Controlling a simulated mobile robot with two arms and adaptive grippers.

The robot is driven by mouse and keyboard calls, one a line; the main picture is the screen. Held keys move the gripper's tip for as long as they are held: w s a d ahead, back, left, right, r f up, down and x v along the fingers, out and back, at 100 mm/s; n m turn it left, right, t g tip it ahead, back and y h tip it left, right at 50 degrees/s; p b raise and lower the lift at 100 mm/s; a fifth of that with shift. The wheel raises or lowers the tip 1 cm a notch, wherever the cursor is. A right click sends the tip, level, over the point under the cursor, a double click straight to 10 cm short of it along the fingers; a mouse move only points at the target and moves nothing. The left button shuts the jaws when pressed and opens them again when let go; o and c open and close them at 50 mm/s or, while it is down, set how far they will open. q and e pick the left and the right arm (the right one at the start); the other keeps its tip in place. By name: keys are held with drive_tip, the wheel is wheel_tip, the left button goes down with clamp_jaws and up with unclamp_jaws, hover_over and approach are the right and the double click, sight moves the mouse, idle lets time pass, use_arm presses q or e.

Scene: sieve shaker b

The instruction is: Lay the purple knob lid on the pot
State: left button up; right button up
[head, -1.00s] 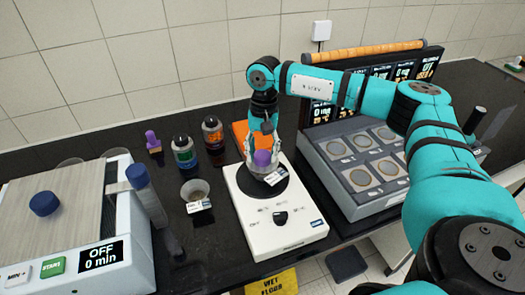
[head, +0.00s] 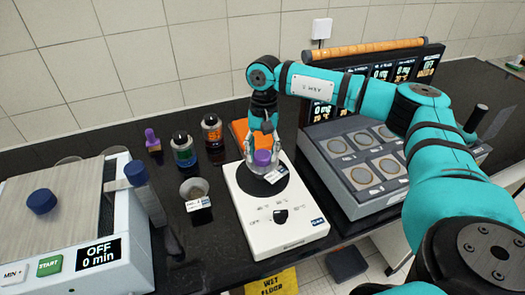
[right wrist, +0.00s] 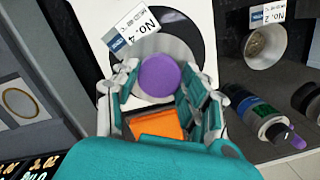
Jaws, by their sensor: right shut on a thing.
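The purple knob (head: 262,157) of the lid is between the fingers of my right gripper (head: 263,160). It also shows as a purple disc in the right wrist view (right wrist: 160,74), between the fingertips, which are shut on it. A grey round rim (right wrist: 166,47) shows below the knob, with a tag reading "No. 4" (right wrist: 133,29) beside it. This is over the black round plate (head: 278,186) of the white heater. The gripper hides most of the pot, and I cannot tell whether the lid touches it. My left gripper is out of view.
A small metal cup (head: 193,188) with a tag stands left of the heater (head: 283,233). Behind it are two dark-capped bottles (head: 184,151) (head: 213,134) and a small purple-topped item (head: 152,141). A grey box with round sieves (head: 362,158) stands close on the right.

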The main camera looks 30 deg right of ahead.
drive_tip(key=shift+f+b, duration=0.3)
idle(0.5)
idle(0.3)
drive_tip(key=o, duration=1.1)
drive_tip(key=shift+r, duration=0.1)
drive_tip(key=shift+r+p, duration=2)
drive_tip(key=shift+r, duration=1.5)
drive_tip(key=shift+s+f, duration=0.1)
drive_tip(key=shift+f, duration=0.05)
